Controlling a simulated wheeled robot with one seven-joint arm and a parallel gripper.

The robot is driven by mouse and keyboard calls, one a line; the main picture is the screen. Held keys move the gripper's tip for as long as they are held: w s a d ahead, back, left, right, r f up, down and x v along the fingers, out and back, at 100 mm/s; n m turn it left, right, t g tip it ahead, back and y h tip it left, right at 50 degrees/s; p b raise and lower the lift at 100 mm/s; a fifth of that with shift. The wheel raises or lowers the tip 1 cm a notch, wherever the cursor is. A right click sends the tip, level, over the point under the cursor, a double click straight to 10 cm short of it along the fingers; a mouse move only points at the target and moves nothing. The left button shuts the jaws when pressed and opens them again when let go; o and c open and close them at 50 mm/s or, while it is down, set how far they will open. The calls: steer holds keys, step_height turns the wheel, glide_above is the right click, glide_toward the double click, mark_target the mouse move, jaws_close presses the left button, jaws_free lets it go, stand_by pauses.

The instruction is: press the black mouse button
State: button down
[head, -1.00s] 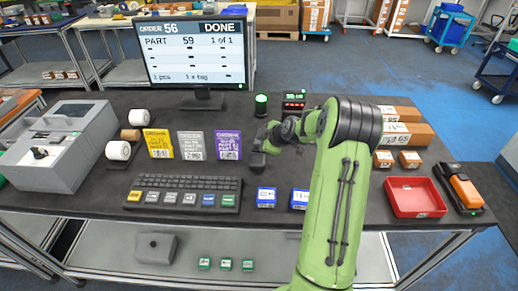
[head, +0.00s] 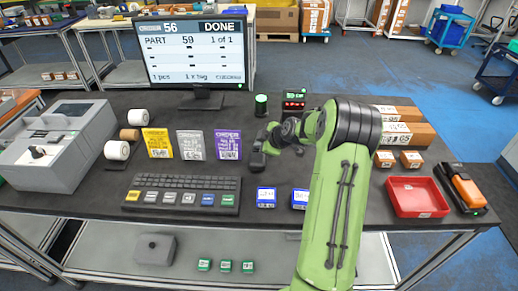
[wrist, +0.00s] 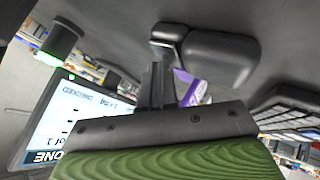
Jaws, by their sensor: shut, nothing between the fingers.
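The black mouse (wrist: 222,55) shows in the wrist view as a dark rounded body at top centre right, with a paler button part (wrist: 170,34) at its left end. In the head view the mouse (head: 257,160) is a small dark shape right of the keyboard, partly hidden by my gripper. My gripper (wrist: 158,68) is shut and empty, its fingertips close to the button end. I cannot tell whether they touch it. In the head view my gripper (head: 264,145) is over the mouse.
The monitor (head: 195,52) reads order 56, DONE. The keyboard (head: 182,194) lies left of the mouse; a purple card (head: 228,145) stands behind. Blue boxes (head: 266,197), a red tray (head: 417,195) and cartons (head: 405,135) are to the right.

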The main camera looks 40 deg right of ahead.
steer(key=shift+r, duration=0.8)
steer(key=shift+r+p, duration=1.55)
steer(key=shift+r, duration=1.05)
steer(key=shift+f, duration=0.1)
